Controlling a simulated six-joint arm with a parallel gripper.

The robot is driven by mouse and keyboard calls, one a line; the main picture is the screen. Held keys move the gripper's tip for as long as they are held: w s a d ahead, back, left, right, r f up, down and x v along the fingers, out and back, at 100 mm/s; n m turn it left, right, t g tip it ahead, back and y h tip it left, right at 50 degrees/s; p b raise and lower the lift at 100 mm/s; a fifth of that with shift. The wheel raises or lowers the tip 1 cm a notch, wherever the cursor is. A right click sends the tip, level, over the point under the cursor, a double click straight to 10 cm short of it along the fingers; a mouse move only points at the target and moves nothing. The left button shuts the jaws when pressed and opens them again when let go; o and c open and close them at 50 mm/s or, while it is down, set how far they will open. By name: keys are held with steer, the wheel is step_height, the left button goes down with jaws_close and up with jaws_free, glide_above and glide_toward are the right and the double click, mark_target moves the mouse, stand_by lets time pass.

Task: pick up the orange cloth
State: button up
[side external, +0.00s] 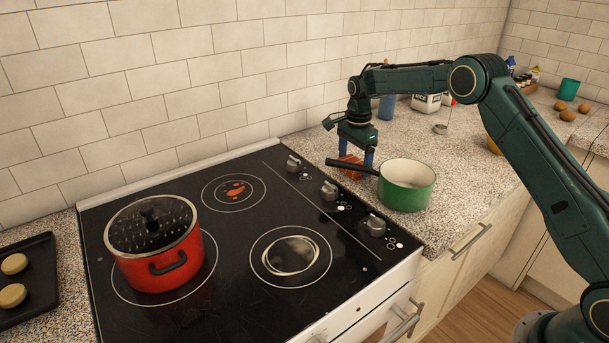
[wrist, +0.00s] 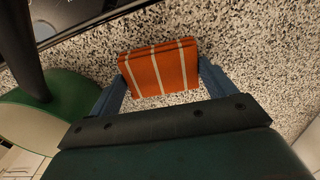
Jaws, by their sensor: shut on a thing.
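The orange cloth (wrist: 160,70) is a folded block with pale stripes, seen between my two blue fingers in the wrist view. In the side view the cloth (side external: 350,165) shows low between the fingers, partly behind the dark pot handle. My gripper (side external: 356,160) points down over the granite counter, right of the stove, and is shut on the cloth. In the wrist view my gripper (wrist: 163,85) has a finger against each side of it. I cannot tell whether the cloth touches the counter.
A green saucepan (side external: 407,196) stands close in front of my gripper, its dark handle (side external: 350,167) reaching left across it. The black stove (side external: 225,283) to the left holds a red pot (side external: 162,275). Canisters (side external: 426,103) and a small metal cup (side external: 440,129) stand farther back on the counter (side external: 470,165).

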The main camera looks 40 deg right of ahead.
steer(key=shift+r, duration=0.1)
step_height(320, 180, up, 20)
stand_by(0.9)
stand_by(0.5)
steer(key=o, duration=0.4)
steer(key=c, duration=0.3)
steer(key=s+a+f, duration=0.2)
steer(key=a+f, duration=0.1)
steer(key=a, duration=0.5)
steer(key=s+a+f, duration=0.2)
steer(key=a+f, duration=0.1)
steer(key=a, duration=0.6)
steer(key=s+a+f, duration=0.6)
steer(key=s+a, duration=0.3)
steer(key=s, duration=0.1)
steer(key=shift+s, duration=0.4)
